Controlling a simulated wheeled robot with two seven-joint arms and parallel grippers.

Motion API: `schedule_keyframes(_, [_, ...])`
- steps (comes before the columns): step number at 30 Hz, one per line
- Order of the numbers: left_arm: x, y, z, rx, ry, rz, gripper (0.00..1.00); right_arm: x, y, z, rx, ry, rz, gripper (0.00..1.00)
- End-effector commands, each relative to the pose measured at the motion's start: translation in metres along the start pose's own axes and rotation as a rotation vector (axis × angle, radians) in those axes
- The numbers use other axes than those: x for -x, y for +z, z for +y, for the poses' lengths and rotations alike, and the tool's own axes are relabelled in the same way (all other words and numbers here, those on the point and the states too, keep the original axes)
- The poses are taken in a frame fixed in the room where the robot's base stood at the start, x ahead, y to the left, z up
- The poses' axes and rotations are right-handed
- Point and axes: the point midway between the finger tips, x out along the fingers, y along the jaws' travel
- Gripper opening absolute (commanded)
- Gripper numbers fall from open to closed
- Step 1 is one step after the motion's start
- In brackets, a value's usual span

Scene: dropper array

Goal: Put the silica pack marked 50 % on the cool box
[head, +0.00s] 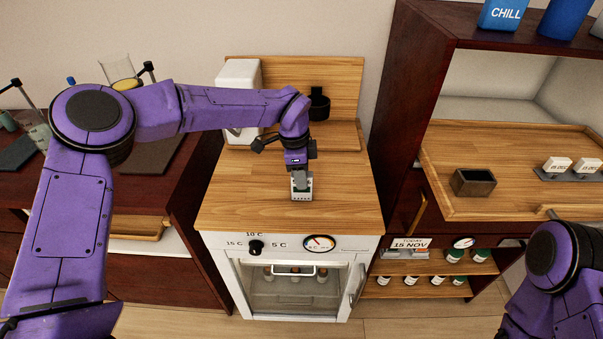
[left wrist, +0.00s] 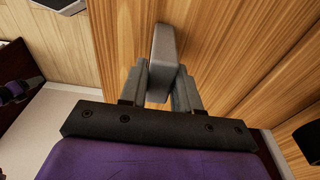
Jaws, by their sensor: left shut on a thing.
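My left gripper (head: 301,180) is over the front middle of the wooden top (head: 245,198) of the cool box (head: 216,243), pointing down. It is shut on a small pale silica pack (head: 302,197); I cannot read a 50 % mark on it. In the left wrist view the silica pack (left wrist: 164,50) shows as a grey block between the two fingers (left wrist: 160,85). I cannot tell whether it touches the wood. The cool box has a dial, a gauge and a glass door. My right gripper is out of view; only part of that arm shows at lower right.
A white container (head: 237,85) and a black cup (head: 318,106) stand at the back of the wooden top. To the right, a wooden tray (head: 450,140) holds a small dark box (head: 473,182) and white cards (head: 557,164). The wooden top around the gripper is clear.

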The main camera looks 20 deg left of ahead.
Motion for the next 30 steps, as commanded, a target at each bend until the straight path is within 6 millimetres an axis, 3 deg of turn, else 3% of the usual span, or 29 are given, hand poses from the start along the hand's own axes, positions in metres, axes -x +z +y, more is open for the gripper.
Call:
schedule_keyframes(2, [-0.004,0.001,0.0,0.0,0.0,0.0,0.0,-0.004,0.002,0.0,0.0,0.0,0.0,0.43])
schedule_keyframes(3, [-0.003,0.0,0.0,0.0,0.0,0.0,0.38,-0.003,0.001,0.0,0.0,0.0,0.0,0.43])
schedule_keyframes(5, [-0.003,0.0,0.0,0.0,0.0,0.0,0.57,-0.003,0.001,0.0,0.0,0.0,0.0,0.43])
schedule_keyframes(17, [0.007,0.0,-0.001,0.0,-0.003,0.001,0.57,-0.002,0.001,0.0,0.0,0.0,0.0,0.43])
schedule_keyframes(30, [0.108,0.0,-0.001,0.001,-0.003,0.0,0.57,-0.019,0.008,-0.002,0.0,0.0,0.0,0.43])
